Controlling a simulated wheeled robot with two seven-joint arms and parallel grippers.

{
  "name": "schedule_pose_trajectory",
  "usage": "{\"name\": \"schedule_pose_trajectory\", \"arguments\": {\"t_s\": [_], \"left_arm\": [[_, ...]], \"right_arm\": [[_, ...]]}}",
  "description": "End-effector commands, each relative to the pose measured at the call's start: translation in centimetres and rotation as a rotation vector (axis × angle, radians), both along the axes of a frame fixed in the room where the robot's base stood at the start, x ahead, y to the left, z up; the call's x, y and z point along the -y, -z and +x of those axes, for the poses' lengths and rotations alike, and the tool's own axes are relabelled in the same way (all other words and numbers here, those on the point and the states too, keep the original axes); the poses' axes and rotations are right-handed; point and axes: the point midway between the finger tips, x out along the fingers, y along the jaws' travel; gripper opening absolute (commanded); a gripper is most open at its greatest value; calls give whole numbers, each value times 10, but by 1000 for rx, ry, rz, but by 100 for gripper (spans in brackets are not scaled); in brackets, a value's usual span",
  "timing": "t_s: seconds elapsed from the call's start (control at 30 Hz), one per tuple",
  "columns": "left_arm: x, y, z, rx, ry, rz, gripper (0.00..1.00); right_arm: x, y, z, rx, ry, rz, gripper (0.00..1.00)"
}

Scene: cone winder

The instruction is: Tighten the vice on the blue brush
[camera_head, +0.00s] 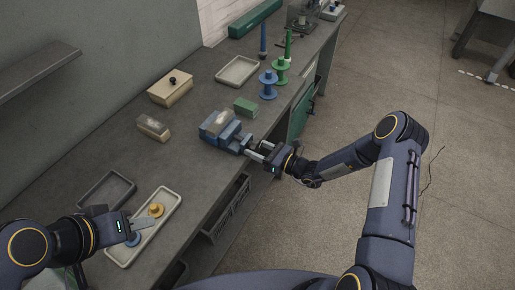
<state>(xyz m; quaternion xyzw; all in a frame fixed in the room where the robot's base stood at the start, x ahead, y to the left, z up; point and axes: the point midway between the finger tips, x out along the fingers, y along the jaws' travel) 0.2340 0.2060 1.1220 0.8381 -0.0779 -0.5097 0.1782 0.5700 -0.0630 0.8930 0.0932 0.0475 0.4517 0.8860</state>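The blue vice (230,136) stands near the front edge of the bench, its screw end facing my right gripper. A blue block with a pale, bristly top, seemingly the blue brush (216,122), sits at the vice's far left end; whether the jaws touch it is too small to tell. My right gripper (256,151) is at the vice's screw end, its pale fingers apart on either side of the handle area; whether they grip the handle is unclear. My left gripper (143,223) is over the front-left tray, its finger opening hidden by the viewing angle.
A cream tray (122,256) holds a yellow spool (156,210) and a blue one (133,240). A dark tray (106,192), tan brush (153,127), tan box (171,88) and green block (245,107) lie around the vice. Blue and green spools (268,85) stand farther back.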

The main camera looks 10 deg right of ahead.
Motion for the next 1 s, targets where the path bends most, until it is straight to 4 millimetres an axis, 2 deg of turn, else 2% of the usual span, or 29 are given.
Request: {"name": "schedule_pose_trajectory", "arguments": {"t_s": [0.07,0.3,0.57,0.6,0.77,1.0], "left_arm": [[0,0,0,0,0,0,36],[0,11,0,0,0,0,36],[0,10,0,0,0,0,36],[0,10,0,0,0,0,36],[0,10,0,0,0,0,36],[0,10,0,0,0,0,36]], "right_arm": [[0,0,0,0,0,0,30],[1,2,0,-87,2,64,30],[0,0,0,-102,0,73,30],[0,0,0,-102,0,73,54],[0,0,0,-101,0,72,75],[0,0,0,-100,0,73,75]]}}
